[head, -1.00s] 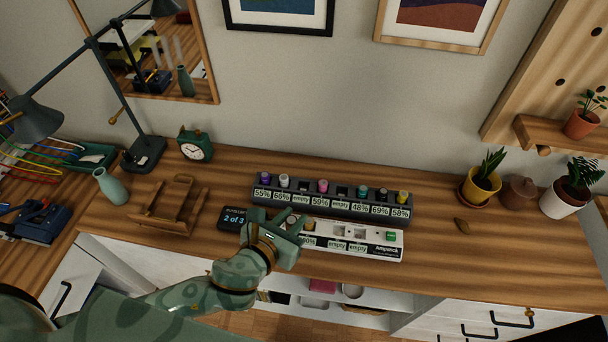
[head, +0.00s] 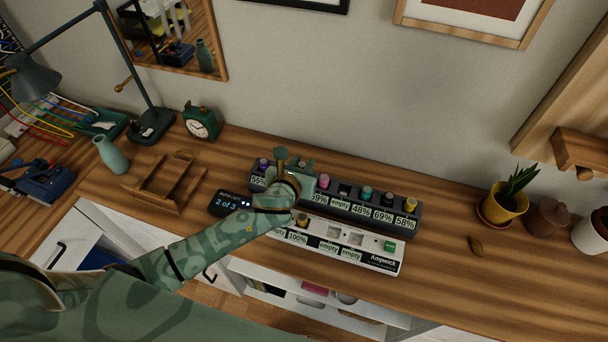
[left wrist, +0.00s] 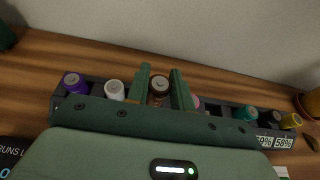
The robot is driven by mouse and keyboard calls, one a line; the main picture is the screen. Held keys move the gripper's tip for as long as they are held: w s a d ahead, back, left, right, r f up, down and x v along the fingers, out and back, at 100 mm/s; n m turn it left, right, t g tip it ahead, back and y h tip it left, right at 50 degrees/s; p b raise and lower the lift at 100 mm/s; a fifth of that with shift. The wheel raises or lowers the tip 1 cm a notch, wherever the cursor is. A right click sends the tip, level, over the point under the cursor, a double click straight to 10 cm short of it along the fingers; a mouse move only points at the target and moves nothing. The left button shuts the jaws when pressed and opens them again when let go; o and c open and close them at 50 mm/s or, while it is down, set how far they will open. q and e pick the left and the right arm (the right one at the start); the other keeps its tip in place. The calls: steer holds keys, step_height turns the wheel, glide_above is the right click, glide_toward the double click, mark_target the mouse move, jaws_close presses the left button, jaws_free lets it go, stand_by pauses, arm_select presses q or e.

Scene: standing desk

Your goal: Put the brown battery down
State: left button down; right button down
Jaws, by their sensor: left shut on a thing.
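My left gripper (head: 292,166) is over the left part of the dark grey battery rack (head: 335,207). Its fingers (left wrist: 160,88) are shut on the brown battery (left wrist: 158,92), which is upright between the white battery (left wrist: 114,89) and the pink battery (head: 323,181). I cannot tell whether the brown battery touches the bottom of its slot. The gripper hides part of the rack and some labels in the head view. A purple battery (left wrist: 75,82) is at the rack's left end. My right gripper is not in view.
A white Ampwick charger (head: 383,261) lies in front of the rack, with a brownish battery (head: 302,219) and a green battery or button (head: 390,246). A small display (head: 230,203) reads "2 of 3". A wooden stand (head: 165,185) is left.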

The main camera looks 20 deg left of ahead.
arm_select(q)
steer(key=shift+w+f, duration=0.45)
steer(key=shift+f, duration=0.15)
step_height(320, 180, down, 3)
steer(key=shift+f+b, duration=0.1)
steer(key=shift+b, duration=1)
steer(key=shift+r, duration=0.2)
steer(key=c, duration=1.2)
jaws_free()
steer(key=shift+f, duration=0.15)
steer(key=shift+s+r, duration=0.15)
steer(key=shift+r, duration=0.1)
steer(key=p+v, duration=0.3)
steer(key=v, duration=0.8)
steer(key=shift+s+p, duration=0.35)
steer(key=shift+s, duration=0.05)
